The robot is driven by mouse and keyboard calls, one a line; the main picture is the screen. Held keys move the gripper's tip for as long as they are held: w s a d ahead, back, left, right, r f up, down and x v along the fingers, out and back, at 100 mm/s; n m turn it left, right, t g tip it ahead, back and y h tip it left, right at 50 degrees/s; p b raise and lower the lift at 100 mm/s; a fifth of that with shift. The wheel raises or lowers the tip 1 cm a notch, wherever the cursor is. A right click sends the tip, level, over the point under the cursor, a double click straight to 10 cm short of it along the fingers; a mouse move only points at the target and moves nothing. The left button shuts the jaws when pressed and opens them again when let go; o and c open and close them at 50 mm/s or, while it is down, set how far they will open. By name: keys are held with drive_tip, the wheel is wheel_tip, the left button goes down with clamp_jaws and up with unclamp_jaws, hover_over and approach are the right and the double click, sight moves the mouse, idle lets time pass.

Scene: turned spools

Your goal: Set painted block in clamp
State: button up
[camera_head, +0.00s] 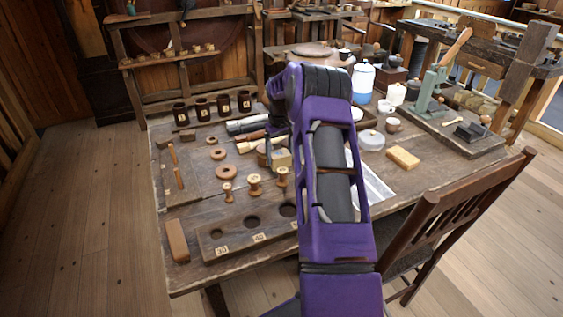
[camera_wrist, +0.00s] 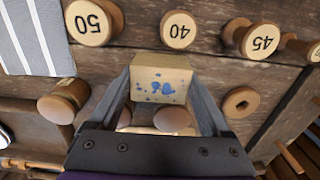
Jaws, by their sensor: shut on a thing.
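The painted block (camera_wrist: 161,80) is pale yellow with blue paint spots on its face. My gripper (camera_wrist: 160,74) is shut on it, with one finger at each side in the wrist view. The block also shows in the head view (camera_head: 281,158), just left of my arm, over the middle of the table. My arm hides most of the gripper there. A green upright tool with a wooden handle, which looks like the clamp (camera_head: 430,90), stands on a board at the table's right. The block is well apart from it.
Turned spools marked 50 (camera_wrist: 90,22), 40 (camera_wrist: 178,30) and 45 (camera_wrist: 250,38) stand near the block. A board with round holes (camera_head: 240,240) lies in front. A sponge (camera_head: 403,158), a round tin (camera_head: 371,140) and a blue bottle (camera_head: 362,82) stand toward the clamp. A chair (camera_head: 470,205) is at the right.

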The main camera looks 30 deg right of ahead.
sight(280, 162)
drive_tip(key=shift+f, duration=1.55)
drive_tip(key=shift+f, duration=0.15)
drive_tip(key=o, duration=1.2)
drive_tip(key=shift+o, duration=0.2)
